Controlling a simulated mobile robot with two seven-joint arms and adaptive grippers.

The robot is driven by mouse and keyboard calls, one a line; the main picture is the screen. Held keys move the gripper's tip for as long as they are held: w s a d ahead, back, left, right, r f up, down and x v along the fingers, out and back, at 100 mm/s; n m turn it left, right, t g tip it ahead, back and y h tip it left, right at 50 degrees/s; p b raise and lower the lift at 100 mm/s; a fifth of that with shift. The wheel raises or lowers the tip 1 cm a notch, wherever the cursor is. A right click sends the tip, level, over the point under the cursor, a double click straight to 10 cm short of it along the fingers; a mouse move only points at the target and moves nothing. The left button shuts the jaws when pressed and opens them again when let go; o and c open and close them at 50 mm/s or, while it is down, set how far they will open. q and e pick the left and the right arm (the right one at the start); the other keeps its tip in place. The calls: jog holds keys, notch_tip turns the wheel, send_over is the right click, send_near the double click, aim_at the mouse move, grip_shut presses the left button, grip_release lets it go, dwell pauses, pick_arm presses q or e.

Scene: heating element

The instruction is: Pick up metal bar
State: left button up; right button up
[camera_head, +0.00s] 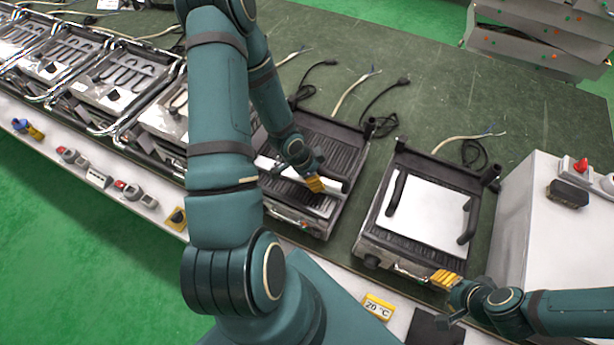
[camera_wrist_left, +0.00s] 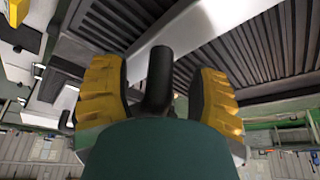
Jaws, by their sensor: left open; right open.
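A pale metal strip (camera_head: 272,168), which looks like the metal bar, crosses a dark ribbed grill (camera_head: 345,150), partly hidden by my left arm and gripper. A pale metal surface also shows in the left wrist view (camera_wrist_left: 212,22). My left gripper (camera_head: 315,185) is over this grill. In the left wrist view its yellow fingers (camera_wrist_left: 160,95) are open, with a dark rounded post (camera_wrist_left: 159,75) between them; I cannot tell whether they touch it. My right gripper (camera_head: 446,279) is open at the front edge of the right grill (camera_head: 385,240), which has a flat pale plate (camera_head: 428,212) on top.
Several metal appliances (camera_head: 120,75) line the left of the dark green bench (camera_head: 540,110). Loose cables (camera_head: 350,95) lie behind the grills. A white control box (camera_head: 530,220) stands at the right. The bench's back right is clear.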

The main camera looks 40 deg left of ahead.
pick_arm(q)
jog(key=shift+w+d+f, duration=0.1)
jog(key=shift+w+f, duration=0.05)
jog(key=shift+f, duration=0.3)
grip_shut()
jog(key=shift+r, duration=0.15)
